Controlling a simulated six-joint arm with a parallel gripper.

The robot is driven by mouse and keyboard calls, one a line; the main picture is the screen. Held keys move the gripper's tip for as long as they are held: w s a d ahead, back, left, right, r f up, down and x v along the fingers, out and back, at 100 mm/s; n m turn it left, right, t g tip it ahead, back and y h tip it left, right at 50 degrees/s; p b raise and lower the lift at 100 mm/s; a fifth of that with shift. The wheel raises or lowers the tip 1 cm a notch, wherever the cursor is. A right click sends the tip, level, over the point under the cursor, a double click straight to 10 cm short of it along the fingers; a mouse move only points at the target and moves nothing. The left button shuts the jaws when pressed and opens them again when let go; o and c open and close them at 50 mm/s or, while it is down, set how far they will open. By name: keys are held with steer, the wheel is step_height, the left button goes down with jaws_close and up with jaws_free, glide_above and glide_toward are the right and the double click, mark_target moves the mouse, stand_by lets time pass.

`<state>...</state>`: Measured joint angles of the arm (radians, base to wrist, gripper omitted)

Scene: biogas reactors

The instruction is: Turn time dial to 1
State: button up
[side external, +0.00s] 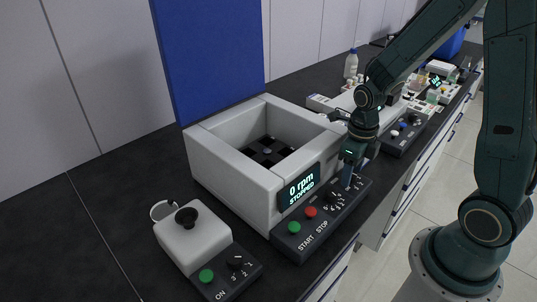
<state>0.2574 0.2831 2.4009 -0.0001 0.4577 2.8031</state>
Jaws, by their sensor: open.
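A white shaker (232,172) with an open square well stands on the dark bench. Its display (300,190) reads "0 rpm STOPPED". Its dark sloping control panel (302,245) has a green START button (294,227), a red STOP button (310,212) and black dials with white marks to the right. One dial (331,197) shows left of my gripper; another (357,182) is partly beside the fingers. I cannot read which is the time dial or where its pointer stands. My gripper (347,180) points down at the panel's dial end, open; contact with a dial cannot be told.
A small white mixer (190,240) with a black cup, a green ON button and a dial stands at front left. A bottle (351,64) and more devices crowd the bench behind my arm.

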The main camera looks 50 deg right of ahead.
steer(key=shift+f, duration=0.15)
steer(key=c, duration=1)
steer(key=shift+n, duration=1.5)
steer(key=o, duration=1)
